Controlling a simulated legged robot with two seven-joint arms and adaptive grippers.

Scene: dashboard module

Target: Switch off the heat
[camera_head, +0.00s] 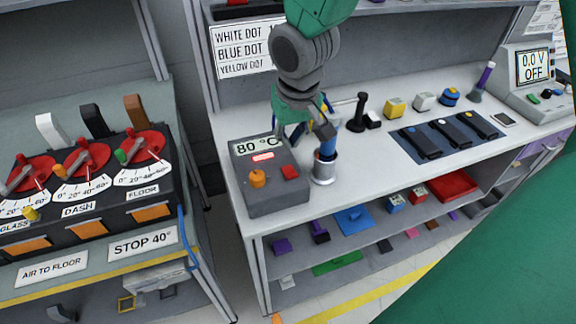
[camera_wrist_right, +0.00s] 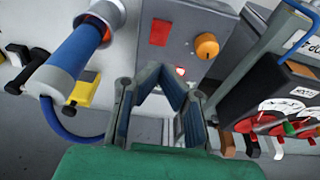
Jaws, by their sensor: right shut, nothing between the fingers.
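A grey heat box (camera_head: 277,205) stands at the near left corner of the white bench. Its display (camera_head: 257,145) reads 80 °C, with a small lit red sign (camera_head: 263,156) below. An orange knob (camera_head: 257,178) and a red button (camera_head: 290,171) sit on its top; the right wrist view also shows the knob (camera_wrist_right: 207,46) and button (camera_wrist_right: 159,32). My right gripper (camera_wrist_right: 163,75) is shut and empty, above the box's display side, apart from knob and button. In the head view the right gripper (camera_head: 303,128) hangs by the box's far edge. My left gripper is out of view.
A blue-handled tool (camera_head: 328,150) stands in a metal holder (camera_head: 323,170) right beside the box. A black stand (camera_head: 361,112) and small blocks are behind. A dark panel with red dials (camera_head: 87,157) stands on the left bench.

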